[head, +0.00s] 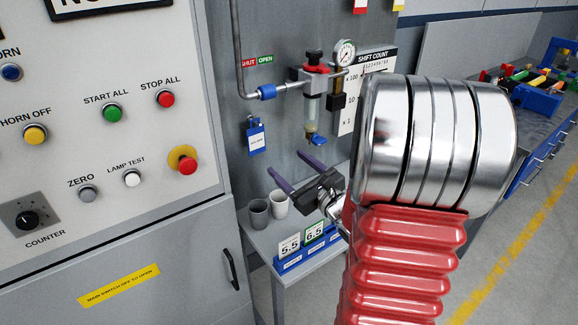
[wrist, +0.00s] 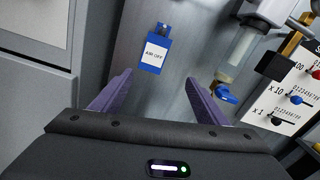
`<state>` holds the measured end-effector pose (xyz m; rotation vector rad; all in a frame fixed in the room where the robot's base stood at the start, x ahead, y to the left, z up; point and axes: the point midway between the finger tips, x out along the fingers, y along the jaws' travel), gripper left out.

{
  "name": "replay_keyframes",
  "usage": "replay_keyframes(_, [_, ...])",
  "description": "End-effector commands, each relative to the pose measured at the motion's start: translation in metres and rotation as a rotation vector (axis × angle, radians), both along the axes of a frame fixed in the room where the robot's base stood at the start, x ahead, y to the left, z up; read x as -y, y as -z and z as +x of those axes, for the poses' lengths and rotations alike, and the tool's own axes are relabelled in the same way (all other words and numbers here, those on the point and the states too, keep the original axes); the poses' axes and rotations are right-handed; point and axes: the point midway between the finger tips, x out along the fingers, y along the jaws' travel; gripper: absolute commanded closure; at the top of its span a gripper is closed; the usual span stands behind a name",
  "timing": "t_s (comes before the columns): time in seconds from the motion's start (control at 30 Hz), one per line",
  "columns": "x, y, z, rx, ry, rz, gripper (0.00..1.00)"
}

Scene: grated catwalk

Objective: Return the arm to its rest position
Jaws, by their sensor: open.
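My gripper (head: 296,172) is open and empty, its two purple fingers apart in front of the grey panel. In the wrist view my gripper (wrist: 160,95) has nothing between its fingers. My arm, silver and red, fills the right middle of the head view and hides part of the panel and bench. A blue AIR OFF tag (head: 256,137) hangs on the panel, left of and above the fingers; it also shows in the wrist view (wrist: 155,54), beyond the gap between the fingers.
An air filter unit (head: 312,100) with a gauge (head: 344,52) and a blue drain valve (head: 318,139) is close above my gripper. Two cups (head: 259,214) and number cards (head: 290,247) stand on the shelf below. A control cabinet (head: 95,120) is at left; a cluttered bench (head: 545,130) at right.

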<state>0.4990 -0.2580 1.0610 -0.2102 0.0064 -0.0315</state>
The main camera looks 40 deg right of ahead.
Motion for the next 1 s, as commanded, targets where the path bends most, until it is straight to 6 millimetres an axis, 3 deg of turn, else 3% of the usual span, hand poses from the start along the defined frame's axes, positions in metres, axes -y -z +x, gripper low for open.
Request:
replay_keyframes(0.57, [-0.008, 0.005, 0.002, -0.022, -0.026, -0.019, 0.32])
replay_keyframes(0.77, [-0.041, 0.029, -0.002, -0.109, -0.163, -0.091, 0.32])
replay_keyframes(1.0, [-0.1, 0.052, -0.022, -0.227, -0.417, -0.262, 0.32])
